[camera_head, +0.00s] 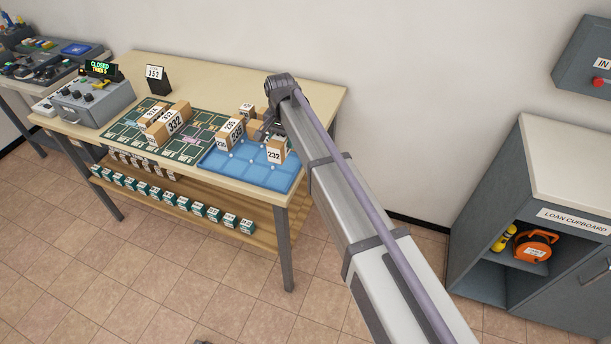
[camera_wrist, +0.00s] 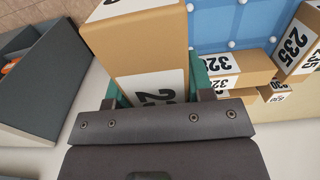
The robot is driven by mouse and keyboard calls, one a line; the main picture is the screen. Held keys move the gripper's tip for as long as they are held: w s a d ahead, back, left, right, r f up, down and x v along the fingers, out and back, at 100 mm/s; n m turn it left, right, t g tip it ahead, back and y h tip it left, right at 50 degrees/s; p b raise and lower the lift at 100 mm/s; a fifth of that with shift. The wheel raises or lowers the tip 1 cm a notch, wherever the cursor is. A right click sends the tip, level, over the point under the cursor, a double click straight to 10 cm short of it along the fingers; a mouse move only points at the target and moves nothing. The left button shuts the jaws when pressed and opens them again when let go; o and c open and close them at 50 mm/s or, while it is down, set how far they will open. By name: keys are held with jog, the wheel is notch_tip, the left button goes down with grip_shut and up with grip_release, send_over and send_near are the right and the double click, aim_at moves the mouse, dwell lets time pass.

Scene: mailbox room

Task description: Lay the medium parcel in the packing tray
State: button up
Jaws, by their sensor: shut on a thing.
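My gripper (camera_head: 274,128) is shut on a tan cardboard parcel (camera_head: 276,151) with a white label reading 232. In the wrist view the same parcel (camera_wrist: 140,45) is between teal fingers (camera_wrist: 155,90), its label partly hidden by the gripper. I take it to be the medium parcel, though no size is marked. The packing tray appears to be the blue gridded tray (camera_head: 235,166) at the table's right end. The parcel appears over or beside the tray's right side; I cannot tell whether it touches it. The tray (camera_wrist: 232,22) also shows right of the parcel in the wrist view.
A parcel marked 235 (camera_head: 230,132) and smaller boxes (camera_wrist: 235,72) are at the tray's back edge. A large 332 parcel (camera_head: 172,125) sits on the green mat (camera_head: 125,132). The tray's front area is clear. A loan cupboard (camera_head: 540,215) stands at right.

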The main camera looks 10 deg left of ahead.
jog(key=b, duration=0.7)
send_over(284, 171)
notch_tip(284, 171, down, 7)
jog(key=shift+r, duration=0.1)
jog(key=shift+a+p, duration=0.1)
jog(key=shift+p, duration=0.2)
notch_tip(284, 171, down, 4)
jog(key=b, duration=0.4)
jog(key=shift+r, duration=0.1)
jog(key=shift+r+p, duration=0.25)
jog(key=shift+p, duration=0.05)
jog(key=shift+c, duration=0.5)
jog(key=shift+f, duration=0.2)
jog(key=o, duration=1.2)
jog(key=shift+c, duration=0.2)
notch_tip(284, 171, up, 13)
jog(key=p, duration=1.2)
jog(key=shift+s+f, duration=0.1)
jog(key=shift+f, duration=0.2)
